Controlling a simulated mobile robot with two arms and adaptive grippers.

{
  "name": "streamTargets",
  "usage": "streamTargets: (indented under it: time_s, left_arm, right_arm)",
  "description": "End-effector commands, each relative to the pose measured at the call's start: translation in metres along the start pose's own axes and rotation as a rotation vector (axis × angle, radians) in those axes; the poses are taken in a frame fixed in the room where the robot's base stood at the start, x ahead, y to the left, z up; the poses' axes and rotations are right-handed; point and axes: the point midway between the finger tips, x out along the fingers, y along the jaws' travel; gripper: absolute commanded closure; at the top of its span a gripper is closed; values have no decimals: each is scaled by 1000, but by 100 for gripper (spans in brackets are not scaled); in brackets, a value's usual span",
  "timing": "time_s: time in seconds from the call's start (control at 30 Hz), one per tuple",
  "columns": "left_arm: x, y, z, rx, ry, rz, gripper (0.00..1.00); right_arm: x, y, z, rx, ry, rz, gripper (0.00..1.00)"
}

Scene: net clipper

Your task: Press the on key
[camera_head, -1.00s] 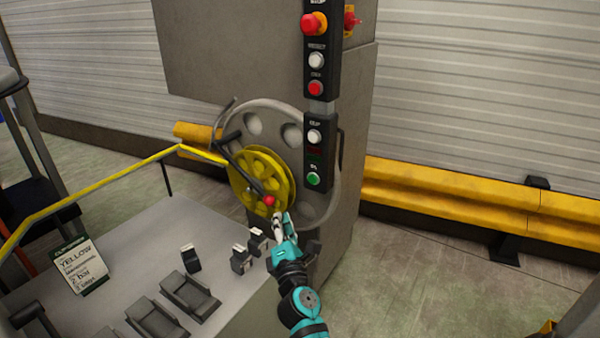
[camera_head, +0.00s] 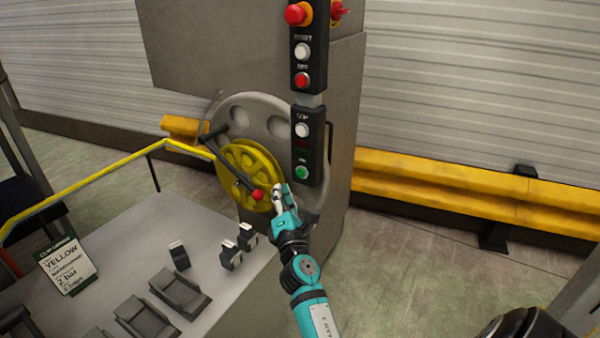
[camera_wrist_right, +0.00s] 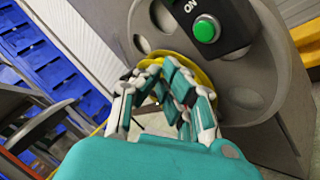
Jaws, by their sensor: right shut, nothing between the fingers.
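The on key is a green round button (camera_head: 302,173) at the bottom of the black control panel (camera_head: 307,145). In the right wrist view the green button (camera_wrist_right: 206,29) shows large at the top, beside the letters ON. My right gripper (camera_head: 279,192) is shut and empty, a little below and to the left of the green button in the head view. In the wrist view its closed fingers (camera_wrist_right: 165,75) lie below and left of the button, with a visible gap. The left gripper is not in view.
A yellow reel (camera_head: 240,165) with a red-knobbed crank (camera_head: 258,195) sits close left of my right gripper. Above are white buttons, a red button (camera_head: 303,80) and a red emergency stop (camera_head: 297,14). A grey table (camera_head: 205,225) with black holders is at lower left.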

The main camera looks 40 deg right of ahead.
Motion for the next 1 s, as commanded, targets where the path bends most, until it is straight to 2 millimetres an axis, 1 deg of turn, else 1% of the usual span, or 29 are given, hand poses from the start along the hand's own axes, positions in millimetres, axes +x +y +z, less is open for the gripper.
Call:
streamTargets:
  time_s: [0.03, 0.2, 0.4, 1.0]
  left_arm:
    - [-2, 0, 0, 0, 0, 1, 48]
    - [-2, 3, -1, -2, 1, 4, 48]
    - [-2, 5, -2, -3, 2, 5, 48]
    - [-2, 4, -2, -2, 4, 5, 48]
  right_arm:
    - [6, -3, 5, -2, 0, 2, 100]
    - [20, -15, 15, -4, 1, 1, 100]
    - [30, -23, 22, -2, 2, 0, 100]
    - [32, -24, 24, -3, 2, 0, 100]
